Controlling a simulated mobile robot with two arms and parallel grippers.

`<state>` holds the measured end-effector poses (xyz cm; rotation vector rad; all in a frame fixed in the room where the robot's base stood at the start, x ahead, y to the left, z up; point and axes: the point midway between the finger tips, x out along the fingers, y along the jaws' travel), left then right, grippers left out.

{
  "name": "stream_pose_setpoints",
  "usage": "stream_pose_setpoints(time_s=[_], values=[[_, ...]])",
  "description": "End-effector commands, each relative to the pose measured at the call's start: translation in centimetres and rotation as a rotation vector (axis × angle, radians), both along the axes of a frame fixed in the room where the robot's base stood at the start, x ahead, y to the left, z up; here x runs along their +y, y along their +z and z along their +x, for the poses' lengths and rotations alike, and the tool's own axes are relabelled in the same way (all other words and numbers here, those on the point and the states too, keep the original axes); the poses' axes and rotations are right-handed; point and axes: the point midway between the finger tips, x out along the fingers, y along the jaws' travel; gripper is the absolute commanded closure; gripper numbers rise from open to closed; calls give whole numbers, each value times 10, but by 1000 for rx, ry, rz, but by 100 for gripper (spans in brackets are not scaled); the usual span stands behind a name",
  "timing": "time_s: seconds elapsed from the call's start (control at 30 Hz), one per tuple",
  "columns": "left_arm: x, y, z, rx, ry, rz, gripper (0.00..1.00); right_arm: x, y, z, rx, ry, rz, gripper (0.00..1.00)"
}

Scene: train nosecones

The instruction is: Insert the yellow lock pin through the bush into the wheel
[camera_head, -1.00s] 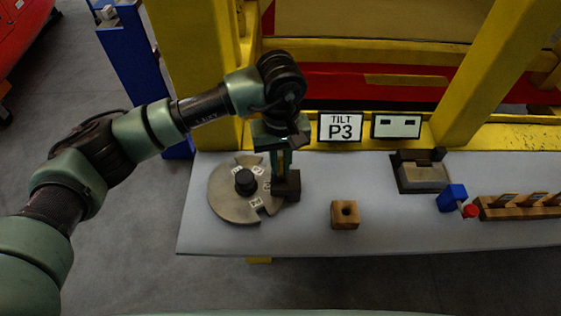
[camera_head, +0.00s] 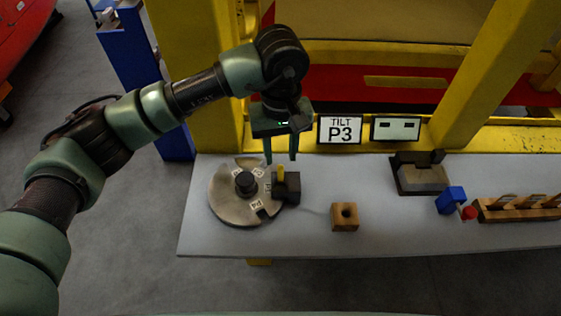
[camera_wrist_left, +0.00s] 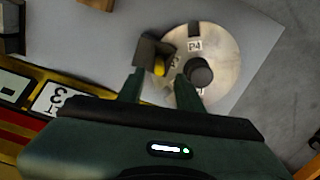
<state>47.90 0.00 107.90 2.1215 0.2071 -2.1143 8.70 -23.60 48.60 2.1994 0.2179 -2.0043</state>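The yellow lock pin (camera_head: 281,174) stands upright in the dark bush block (camera_head: 292,188) at the right edge of the round metal wheel (camera_head: 226,206). Only the pin's upper part shows; how deep it sits is hidden. In the left wrist view the yellow pin (camera_wrist_left: 159,68) shows against the dark block (camera_wrist_left: 150,48), beside the wheel (camera_wrist_left: 222,48). My left gripper (camera_head: 280,160) is open and empty, pointing down above the pin, its two fingers apart on either side. My right gripper is not in view.
The wheel has a dark hub (camera_head: 246,181) and paper labels. A wooden block with a hole (camera_head: 344,217), a grey fixture (camera_head: 422,174), a blue and red part (camera_head: 452,198) and a wooden rack (camera_head: 520,208) stand to the right. A P3 sign (camera_head: 340,129) stands behind.

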Motion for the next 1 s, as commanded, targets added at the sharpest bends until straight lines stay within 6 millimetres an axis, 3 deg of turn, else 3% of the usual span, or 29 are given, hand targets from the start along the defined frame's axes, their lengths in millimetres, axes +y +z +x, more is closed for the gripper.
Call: stream_pose_setpoints(time_s=[0.03, 0.2, 0.4, 1.0], values=[[-1, 9, 2, -6, -1, -2, 64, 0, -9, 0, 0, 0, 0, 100], [0, 46, 1, -5, 0, 0, 64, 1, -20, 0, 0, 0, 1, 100], [0, 73, 0, -1, 0, 0, 64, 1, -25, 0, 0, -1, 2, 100], [0, 81, 0, 1, 0, 1, 64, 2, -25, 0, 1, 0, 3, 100]])
